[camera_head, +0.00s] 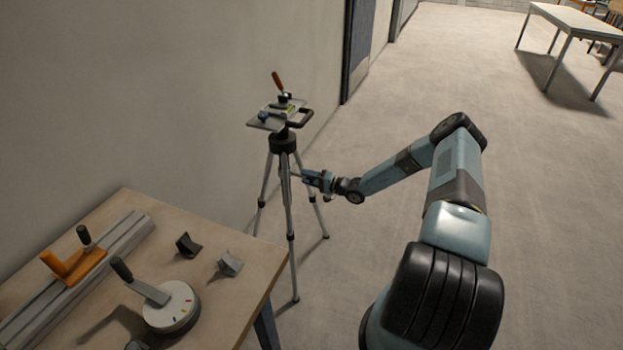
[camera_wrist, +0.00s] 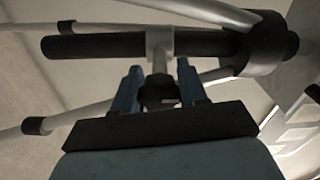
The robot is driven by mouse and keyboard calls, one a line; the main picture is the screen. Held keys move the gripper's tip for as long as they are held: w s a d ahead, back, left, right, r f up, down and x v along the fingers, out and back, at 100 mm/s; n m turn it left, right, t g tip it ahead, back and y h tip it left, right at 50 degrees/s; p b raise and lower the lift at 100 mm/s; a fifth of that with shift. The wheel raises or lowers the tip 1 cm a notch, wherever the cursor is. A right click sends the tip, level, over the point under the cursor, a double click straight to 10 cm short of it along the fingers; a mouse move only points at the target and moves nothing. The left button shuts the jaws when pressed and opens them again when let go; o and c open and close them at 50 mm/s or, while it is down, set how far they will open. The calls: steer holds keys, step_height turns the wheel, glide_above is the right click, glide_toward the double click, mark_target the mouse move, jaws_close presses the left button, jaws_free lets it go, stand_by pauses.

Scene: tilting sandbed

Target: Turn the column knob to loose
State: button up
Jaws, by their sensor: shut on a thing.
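A tripod stands on the floor by the wall, its dark centre hub (camera_head: 283,143) above spread grey legs. My gripper (camera_head: 309,177) reaches it from the right, below the hub, at the column. In the wrist view the black column (camera_wrist: 100,44) runs across the picture with a grey collar (camera_wrist: 160,40) around it. A short stem leads from the collar to the dark column knob (camera_wrist: 160,93). My gripper's blue fingers (camera_wrist: 158,85) are on both sides of the knob, shut on it. The knob's far side and any marks on it are hidden.
The tripod head (camera_head: 277,116) carries a plate, an orange-handled lever and a black handle. A wooden table (camera_head: 225,295) at lower left holds an orange slider on a rail (camera_head: 75,265), a round dial with a lever (camera_head: 171,307) and small wedges. Open floor lies to the right.

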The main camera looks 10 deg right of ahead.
steer(key=shift+s+f, duration=0.1)
steer(key=shift+f, duration=0.1)
steer(key=o, duration=1)
steer(key=shift+o, duration=0.2)
steer(key=shift+r, duration=0.1)
steer(key=v, duration=1.3)
steer(key=shift+d, duration=0.35)
steer(key=shift+s, duration=0.15)
